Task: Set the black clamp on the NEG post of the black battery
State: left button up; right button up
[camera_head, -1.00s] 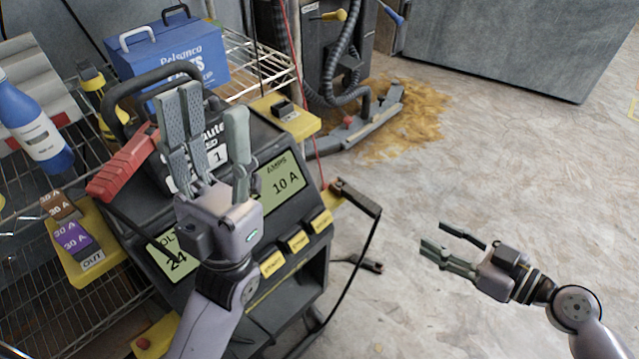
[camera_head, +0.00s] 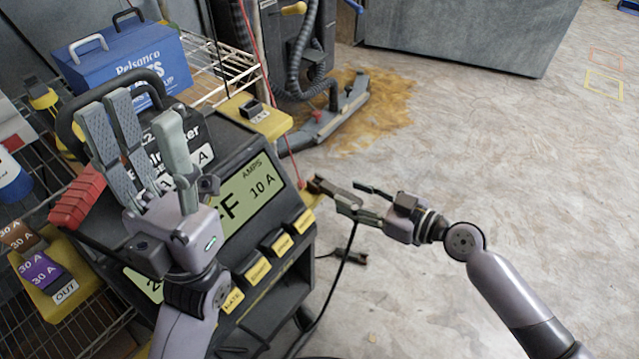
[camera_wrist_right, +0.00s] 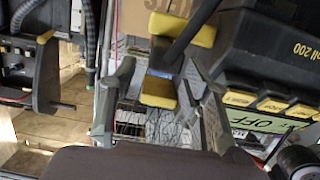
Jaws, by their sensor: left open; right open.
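The black clamp (camera_head: 336,188) sits at the right side of the charger (camera_head: 292,222), by a yellow holder (camera_head: 307,195), with a black cable hanging below. My right gripper (camera_head: 349,195) is open, its fingertips at the clamp's outer end; contact cannot be told. The right wrist view shows its fingers (camera_wrist_right: 160,95) apart with a yellow block and dark parts beyond; I cannot tell which dark part is the clamp. My left gripper (camera_head: 138,120) is open and empty, raised in front of the charger. I cannot identify the black battery or its NEG post.
A blue box (camera_head: 128,75) stands on the wire rack (camera_head: 225,72) behind.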

aim_at(337, 190)
jog(key=x, duration=0.5)
jog(key=shift+w+a+f+b, duration=0.15)
jog(key=shift+b, duration=0.25)
jog(key=shift+c, duration=0.6)
grip_shut()
